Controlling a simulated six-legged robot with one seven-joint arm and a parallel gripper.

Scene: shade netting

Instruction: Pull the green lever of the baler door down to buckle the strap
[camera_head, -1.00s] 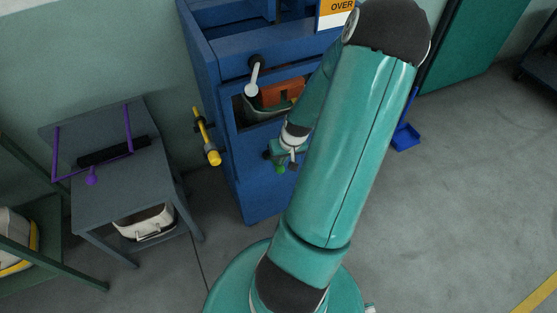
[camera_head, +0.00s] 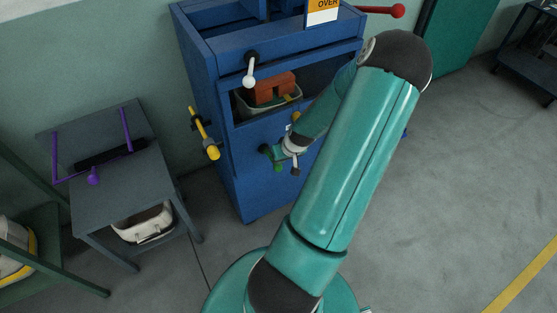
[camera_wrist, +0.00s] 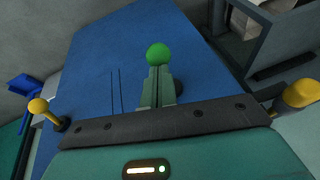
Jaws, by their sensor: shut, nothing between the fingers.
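The blue baler (camera_head: 250,190) stands ahead, with its front door below an open bay. The green lever's round knob (camera_head: 278,167) shows low on the door front, beside my wrist. In the wrist view the green knob (camera_wrist: 158,54) sits just beyond the tips of my gripper (camera_wrist: 158,72). My gripper's fingers are together and hold nothing. They overlap the lever's line of sight, so the lever's shaft is hidden, and I cannot tell whether they touch the knob. The strap cannot be made out.
A white-handled lever (camera_head: 249,74) and a red-knobbed lever (camera_head: 397,11) are higher on the baler. A yellow handle (camera_head: 204,134) is on its left side. A bin with an orange-brown block (camera_head: 273,88) sits in the bay. A grey table (camera_head: 80,204) stands left.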

